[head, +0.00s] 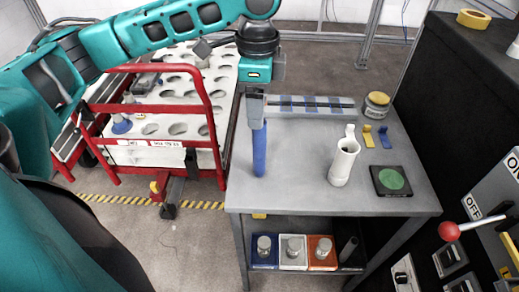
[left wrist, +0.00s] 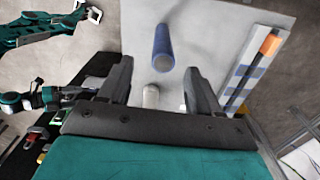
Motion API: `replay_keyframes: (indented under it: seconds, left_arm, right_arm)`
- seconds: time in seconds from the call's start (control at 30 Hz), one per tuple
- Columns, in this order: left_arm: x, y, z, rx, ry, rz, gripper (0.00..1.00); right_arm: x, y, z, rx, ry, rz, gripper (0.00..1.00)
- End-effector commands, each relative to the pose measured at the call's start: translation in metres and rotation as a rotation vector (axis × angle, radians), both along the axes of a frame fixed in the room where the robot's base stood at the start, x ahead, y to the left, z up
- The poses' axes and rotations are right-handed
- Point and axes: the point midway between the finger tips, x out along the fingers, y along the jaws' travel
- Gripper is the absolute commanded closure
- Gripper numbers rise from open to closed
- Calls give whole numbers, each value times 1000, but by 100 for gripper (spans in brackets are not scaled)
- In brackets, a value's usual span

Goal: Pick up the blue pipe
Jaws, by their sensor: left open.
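The blue pipe (head: 260,150) stands upright near the left edge of the grey table (head: 300,195). My left gripper (head: 255,108) is above the pipe's top in the head view, pointing down. In the left wrist view the open fingers (left wrist: 160,90) are spread apart, and the blue pipe (left wrist: 163,48) shows ahead of and between them, not gripped. Part of the pipe's top is hidden by the gripper in the head view. My right gripper is not clearly seen.
A white pipe (head: 343,163) stands at the table's right middle, near a black pad with a green disc (head: 391,180). A yellow-topped jar (head: 376,104) and small blue and yellow pieces stand behind. A red-framed cart (head: 215,125) is at left. The table's front middle is clear.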

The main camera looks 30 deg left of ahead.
Motion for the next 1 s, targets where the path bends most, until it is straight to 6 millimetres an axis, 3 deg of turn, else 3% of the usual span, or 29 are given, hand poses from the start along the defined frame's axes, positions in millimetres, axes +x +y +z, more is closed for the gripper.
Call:
replay_keyframes:
  seconds: [0.1,0.37,0.63,1.0]
  left_arm:
    - [0,0,-24,0,2,-1,37]
    - [1,0,-46,0,-1,-1,37]
    - [5,0,-85,1,-2,-1,37]
    - [5,0,-94,0,-4,-2,38]
  right_arm:
    - [0,0,-5,0,1,0,22]
    - [0,0,-8,0,1,0,22]
    - [0,0,-14,1,1,-1,22]
    - [0,0,-14,1,1,-1,22]
